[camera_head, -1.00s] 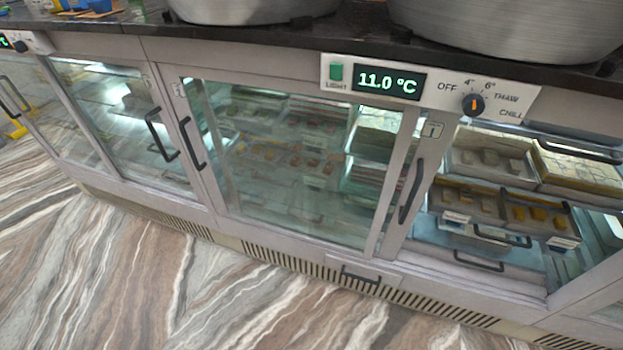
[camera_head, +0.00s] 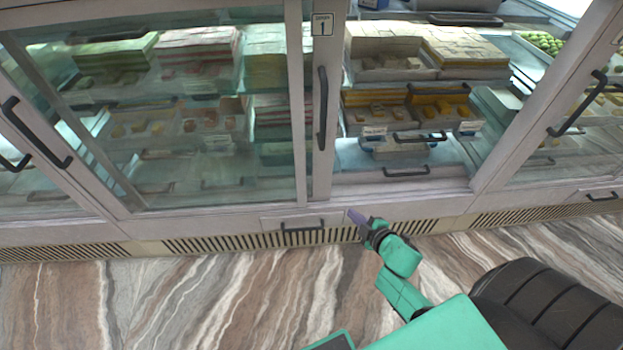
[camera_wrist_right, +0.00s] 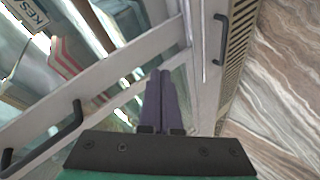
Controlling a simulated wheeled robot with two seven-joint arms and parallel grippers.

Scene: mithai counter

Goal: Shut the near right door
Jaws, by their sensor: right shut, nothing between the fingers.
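The counter front has framed sliding glass doors. A door with a black vertical handle (camera_head: 323,108) and a small label plate stands slid to the left, its frame overlapping the neighbouring glass pane (camera_head: 200,150). To its right the opening is uncovered, and trays of sweets (camera_head: 385,115) show clearly. My right gripper (camera_head: 357,217) has purple fingers, shut and empty, low in front of the counter, below the opening's sill and apart from the handle. In the right wrist view the shut fingers (camera_wrist_right: 160,100) point along the front, with a black handle (camera_wrist_right: 65,128) to their left. My left gripper is out of view.
A low drawer handle (camera_head: 303,227) and vent grilles (camera_head: 250,241) run along the base, close to my right gripper. Another door handle (camera_head: 578,104) is at the right and one (camera_head: 35,132) at the left. The marbled floor (camera_head: 180,300) in front is clear.

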